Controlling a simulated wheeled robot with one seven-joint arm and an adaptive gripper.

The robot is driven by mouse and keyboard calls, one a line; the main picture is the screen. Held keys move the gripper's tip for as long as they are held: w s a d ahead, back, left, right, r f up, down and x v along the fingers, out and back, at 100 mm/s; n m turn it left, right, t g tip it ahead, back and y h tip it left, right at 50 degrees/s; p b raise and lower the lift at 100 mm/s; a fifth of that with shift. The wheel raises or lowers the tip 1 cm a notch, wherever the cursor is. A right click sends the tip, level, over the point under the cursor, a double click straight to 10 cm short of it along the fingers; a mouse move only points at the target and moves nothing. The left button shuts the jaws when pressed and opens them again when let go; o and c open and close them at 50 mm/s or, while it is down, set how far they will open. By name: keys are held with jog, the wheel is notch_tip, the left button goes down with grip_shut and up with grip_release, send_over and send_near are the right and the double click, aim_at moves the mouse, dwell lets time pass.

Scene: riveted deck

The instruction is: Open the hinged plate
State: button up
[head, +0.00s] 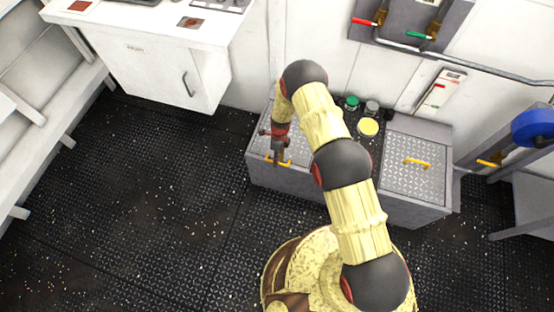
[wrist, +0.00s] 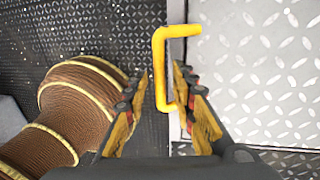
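A grey bench box has two diamond-patterned metal plates on top, each with a yellow handle. The left plate (head: 302,146) lies flat, partly hidden by my arm; the right plate (head: 415,182) also lies flat, with its handle (head: 417,163) in clear view. My gripper (head: 277,160) is at the left plate's handle (head: 285,163), near the front edge. In the wrist view, my open gripper (wrist: 162,78) has its fingers on either side of this yellow handle (wrist: 159,60), with the left plate (wrist: 260,65) to the right. I cannot tell whether either finger touches the handle.
Between the plates, a dark strip holds a green-topped jar (head: 351,102) and a yellow disc (head: 368,127). A white cabinet (head: 165,70) stands at the left back. A blue wheel (head: 534,128) is at the right. The dark floor (head: 150,200) to the left is clear.

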grip_shut()
dwell(0.7)
